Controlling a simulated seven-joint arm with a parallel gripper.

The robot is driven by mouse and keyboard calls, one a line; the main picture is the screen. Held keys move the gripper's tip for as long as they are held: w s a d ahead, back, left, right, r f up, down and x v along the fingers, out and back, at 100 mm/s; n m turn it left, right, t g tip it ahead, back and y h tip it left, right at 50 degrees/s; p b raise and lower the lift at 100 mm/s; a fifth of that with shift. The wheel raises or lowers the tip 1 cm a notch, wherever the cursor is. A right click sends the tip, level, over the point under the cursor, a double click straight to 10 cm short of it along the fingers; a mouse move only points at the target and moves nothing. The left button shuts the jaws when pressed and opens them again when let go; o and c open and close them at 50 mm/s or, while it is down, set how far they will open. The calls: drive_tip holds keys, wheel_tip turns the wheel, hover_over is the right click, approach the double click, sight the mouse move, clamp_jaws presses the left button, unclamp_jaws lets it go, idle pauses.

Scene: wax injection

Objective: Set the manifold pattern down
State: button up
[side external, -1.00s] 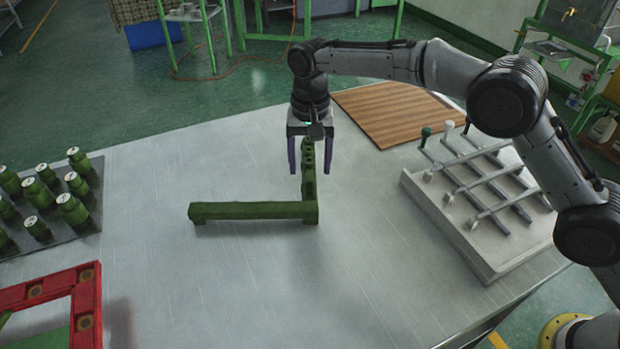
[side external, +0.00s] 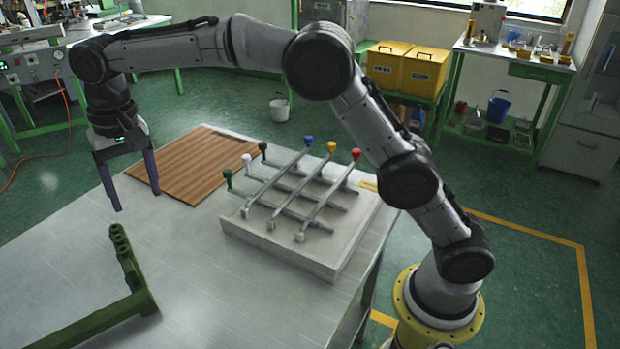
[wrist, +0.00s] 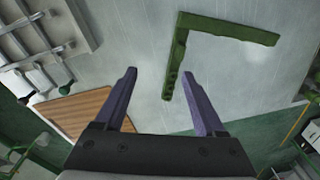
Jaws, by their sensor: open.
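The manifold pattern (side external: 133,278) is a green L-shaped piece with a row of holes along one arm. It lies on the pale metal table at the lower left of the side view, partly cut off by the picture's edge. In the wrist view the whole pattern (wrist: 225,27) shows, its holed arm pointing toward my gripper. My gripper (side external: 138,202) is open and empty, with two purple fingers. It hangs above the table, apart from the pattern, beyond the end of the holed arm.
A brown wooden board (side external: 192,165) lies flat near the table's far edge. A pale block (side external: 300,238) with metal rods and coloured knobs stands to its right; it also shows at the upper left of the wrist view (wrist: 85,18). The table between pattern and block is bare.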

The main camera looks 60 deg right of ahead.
drive_tip(key=s+d+r+n+t, duration=0.1)
drive_tip(key=s+d+r, duration=0.3)
drive_tip(key=s+d, duration=0.35)
drive_tip(key=s+d+r+n+t, duration=0.1)
drive_tip(key=s+d+r, duration=0.3)
drive_tip(key=s+d, duration=0.3)
drive_tip(key=s+d+f+n+t, duration=0.1)
drive_tip(key=s+d+f, duration=0.2)
drive_tip(key=s, duration=0.6)
drive_tip(key=s+d+f+t, duration=0.1)
drive_tip(key=s+d+f, duration=0.2)
drive_tip(key=s, duration=0.7)
drive_tip(key=shift+s+f+n+t, duration=0.3)
drive_tip(key=shift+f+n, duration=0.1)
drive_tip(key=shift+f, duration=0.45)
